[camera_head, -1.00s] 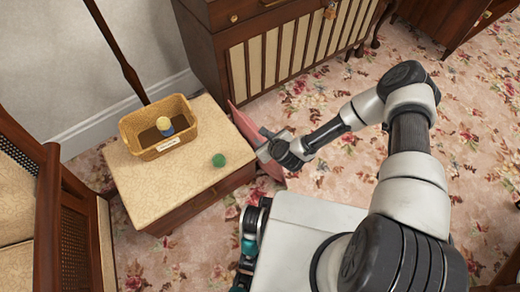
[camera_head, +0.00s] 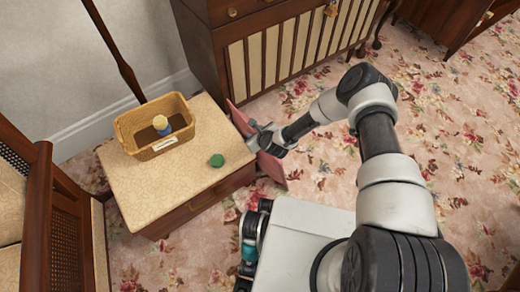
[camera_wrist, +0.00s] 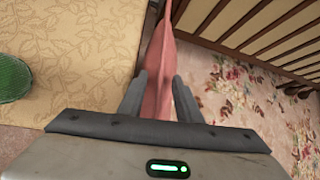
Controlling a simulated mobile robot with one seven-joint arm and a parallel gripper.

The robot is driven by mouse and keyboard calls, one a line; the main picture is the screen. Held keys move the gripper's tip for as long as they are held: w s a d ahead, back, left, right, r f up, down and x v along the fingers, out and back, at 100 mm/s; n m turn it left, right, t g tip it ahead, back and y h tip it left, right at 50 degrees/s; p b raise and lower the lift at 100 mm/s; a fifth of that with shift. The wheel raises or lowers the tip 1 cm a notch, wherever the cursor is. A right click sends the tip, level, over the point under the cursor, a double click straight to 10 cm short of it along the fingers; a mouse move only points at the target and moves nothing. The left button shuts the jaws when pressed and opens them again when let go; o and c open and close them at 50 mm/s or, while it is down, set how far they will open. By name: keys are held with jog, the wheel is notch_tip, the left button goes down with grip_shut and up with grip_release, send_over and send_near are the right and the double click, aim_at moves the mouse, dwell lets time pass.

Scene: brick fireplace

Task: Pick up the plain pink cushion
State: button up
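The plain pink cushion (camera_head: 270,167) stands on edge in the narrow space between the low side table and the wooden cabinet. In the wrist view the cushion (camera_wrist: 160,62) runs up between my two grey fingers. My gripper (camera_wrist: 159,78) is spread around its edge, one finger on each side. A firm grip on it does not show. In the head view my gripper (camera_head: 262,138) is at the cushion's upper edge, beside the table's right side, and hides part of it. The cushion's lower part is hidden.
The side table (camera_head: 190,185) holds a wicker basket (camera_head: 140,126) and a green ball (camera_head: 217,160), close to my gripper's left. The slatted cabinet (camera_head: 262,65) stands just behind the cushion. A cane-backed chair (camera_head: 40,200) is at left. Flowered carpet (camera_head: 440,140) is clear at right.

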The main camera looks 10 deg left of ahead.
grip_shut()
jog(key=shift+d, duration=0.1)
dwell(1.2)
